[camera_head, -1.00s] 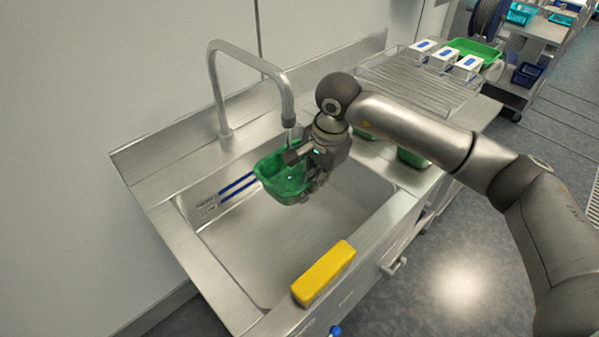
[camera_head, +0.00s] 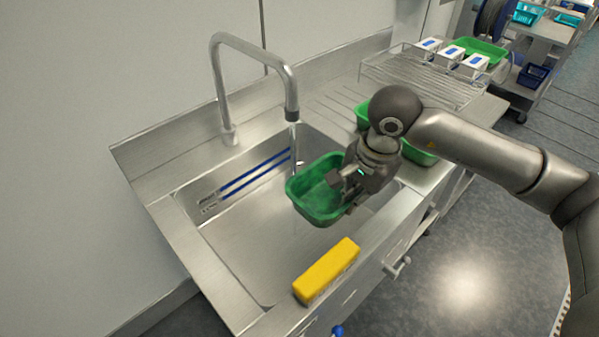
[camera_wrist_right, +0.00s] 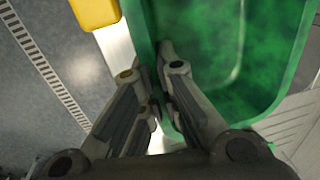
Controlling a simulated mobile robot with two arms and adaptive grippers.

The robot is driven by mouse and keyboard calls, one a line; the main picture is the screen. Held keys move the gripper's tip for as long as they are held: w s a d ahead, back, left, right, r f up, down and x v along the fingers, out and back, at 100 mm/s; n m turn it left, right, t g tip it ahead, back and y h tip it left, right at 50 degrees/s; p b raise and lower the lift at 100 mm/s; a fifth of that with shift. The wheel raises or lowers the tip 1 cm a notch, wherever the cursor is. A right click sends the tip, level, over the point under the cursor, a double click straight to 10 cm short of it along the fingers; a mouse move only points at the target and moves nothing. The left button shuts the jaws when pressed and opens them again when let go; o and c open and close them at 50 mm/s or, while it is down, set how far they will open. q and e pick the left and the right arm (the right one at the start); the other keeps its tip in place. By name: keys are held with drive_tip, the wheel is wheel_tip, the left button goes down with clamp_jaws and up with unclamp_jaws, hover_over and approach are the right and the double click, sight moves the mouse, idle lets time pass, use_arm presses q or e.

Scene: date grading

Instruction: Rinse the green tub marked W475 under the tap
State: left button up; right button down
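A green tub (camera_head: 312,210) is held over the sink basin, its open side facing up and tilted a little towards me. My right gripper (camera_head: 341,190) is shut on its right-hand wall. In the right wrist view the fingers (camera_wrist_right: 150,78) sit on either side of the wall of the tub (camera_wrist_right: 285,95). The curved steel tap (camera_head: 291,100) stands behind the sink. A thin stream of water (camera_head: 295,145) falls from it at the tub's far left rim; I cannot tell whether it lands inside. No W475 mark is readable. My left gripper is not in view.
The steel sink (camera_head: 245,255) has a yellow block (camera_head: 327,270) on its front edge. Blue-striped strips (camera_head: 240,182) show at the back wall of the basin. Green tubs (camera_head: 420,155) stand on the drainboard behind my right wrist. A wire rack (camera_head: 415,82) with white boxes is beyond.

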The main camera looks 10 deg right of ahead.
drive_tip(key=shift+s+d+b, duration=0.35)
drive_tip(key=shift+s+d, duration=0.35)
drive_tip(key=shift+s, duration=0.35)
drive_tip(key=shift+s+d+b, duration=0.3)
drive_tip(key=shift+s+d, duration=0.35)
drive_tip(key=shift+s, duration=0.35)
